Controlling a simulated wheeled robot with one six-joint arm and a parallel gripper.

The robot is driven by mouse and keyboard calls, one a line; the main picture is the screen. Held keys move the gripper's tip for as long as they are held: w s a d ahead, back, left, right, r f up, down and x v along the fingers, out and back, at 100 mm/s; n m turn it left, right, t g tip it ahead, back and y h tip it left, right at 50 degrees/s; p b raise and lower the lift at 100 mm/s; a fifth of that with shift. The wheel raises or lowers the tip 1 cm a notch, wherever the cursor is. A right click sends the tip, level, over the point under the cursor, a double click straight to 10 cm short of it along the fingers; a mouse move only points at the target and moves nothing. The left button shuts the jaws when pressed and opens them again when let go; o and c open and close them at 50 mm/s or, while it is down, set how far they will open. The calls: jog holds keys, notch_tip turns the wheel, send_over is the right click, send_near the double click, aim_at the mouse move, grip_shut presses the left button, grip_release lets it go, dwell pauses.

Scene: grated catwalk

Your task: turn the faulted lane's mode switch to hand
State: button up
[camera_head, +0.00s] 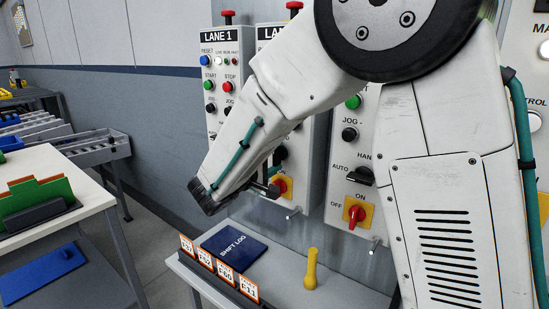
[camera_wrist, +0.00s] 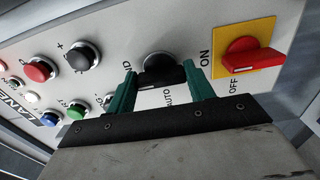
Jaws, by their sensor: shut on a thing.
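In the wrist view, the black mode switch (camera_wrist: 160,68) sits between the teal fingers of my gripper (camera_wrist: 160,84), which is shut on its handle. AUTO is printed beside it, and only the end of the HAND label shows. Which way the switch points I cannot tell. In the head view, my gripper (camera_head: 268,185) is at the lower part of the LANE 2 panel (camera_head: 262,56), and my arm covers most of that panel. The LANE 1 panel (camera_head: 222,130) stands to its left. Which lane is faulted I cannot tell from the lamps.
A red rotary switch on a yellow plate (camera_wrist: 242,58) is close beside my gripper. Another panel has a black mode switch (camera_head: 360,176). Below, a shelf holds a blue shift log (camera_head: 234,245), a yellow handled object (camera_head: 311,270) and several cards (camera_head: 222,272).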

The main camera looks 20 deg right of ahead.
dwell(0.4)
jog(key=o, duration=1)
jog(key=shift+a, duration=0.1)
jog(key=v, duration=0.7)
jog(key=shift+s+a, duration=0.15)
jog(key=shift+a, duration=0.15)
